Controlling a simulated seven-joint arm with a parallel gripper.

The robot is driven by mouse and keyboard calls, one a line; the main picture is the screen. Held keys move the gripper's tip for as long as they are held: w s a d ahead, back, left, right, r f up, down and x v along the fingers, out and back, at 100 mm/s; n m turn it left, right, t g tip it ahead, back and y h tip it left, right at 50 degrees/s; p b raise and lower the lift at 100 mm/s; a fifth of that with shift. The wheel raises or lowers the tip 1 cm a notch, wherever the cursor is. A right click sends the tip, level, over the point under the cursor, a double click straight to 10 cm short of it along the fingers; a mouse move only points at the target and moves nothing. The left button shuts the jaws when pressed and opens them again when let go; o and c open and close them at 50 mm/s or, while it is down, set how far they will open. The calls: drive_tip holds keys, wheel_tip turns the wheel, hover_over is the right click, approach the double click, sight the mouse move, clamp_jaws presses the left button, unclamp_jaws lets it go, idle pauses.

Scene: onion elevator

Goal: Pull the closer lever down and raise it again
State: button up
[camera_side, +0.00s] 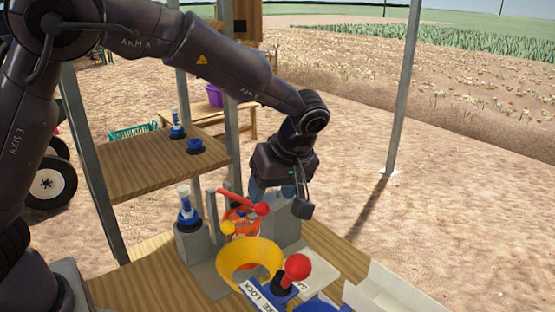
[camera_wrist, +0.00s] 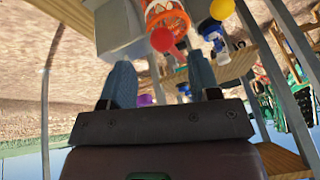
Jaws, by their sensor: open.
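A red lever with a red ball end (camera_side: 262,208) reaches out above an orange net basket (camera_side: 240,224) in the side view. I cannot read which lever is the closer. My gripper (camera_side: 275,192) is open, beside and slightly above the first ball. In the wrist view, my blue-grey fingers (camera_wrist: 160,64) stand apart, with the red ball (camera_wrist: 162,39) just beyond their tips, in line with the gap. Nothing is visibly held.
A yellow ring (camera_side: 250,258) and a yellow ball (camera_side: 228,228) sit close to the lever. Blue-and-white fittings (camera_side: 187,208) stand on a grey block to the left. Metal posts (camera_side: 232,95) and a wooden shelf (camera_side: 150,168) stand behind. A white tray (camera_side: 395,290) lies front right.

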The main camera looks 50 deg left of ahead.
drive_tip(key=shift+w+d+r, duration=0.1)
drive_tip(key=shift+d+r, duration=0.05)
drive_tip(key=shift+r, duration=0.8)
drive_tip(key=shift+d+r, duration=0.2)
drive_tip(key=shift+r, duration=0.8)
drive_tip(key=shift+w+d+r, duration=0.1)
drive_tip(key=shift+d+r, duration=0.05)
drive_tip(key=shift+r, duration=0.8)
drive_tip(key=shift+a, duration=0.1)
drive_tip(key=n+g+h, duration=0.1)
drive_tip(key=n+h, duration=0.1)
drive_tip(key=n, duration=0.1)
approach(240, 200)
drive_tip(key=w+d+r, duration=0.1)
drive_tip(key=d+r, duration=0.1)
drive_tip(key=f+h, duration=0.1)
drive_tip(key=f, duration=0.3)
drive_tip(key=s+d+f+g+h, duration=0.1)
drive_tip(key=f, duration=0.3)
drive_tip(key=s+d+f+n+h, duration=0.1)
drive_tip(key=f, duration=0.3)
drive_tip(key=shift+s+d+f, duration=0.1)
drive_tip(key=shift+s+d, duration=0.05)
clamp_jaws()
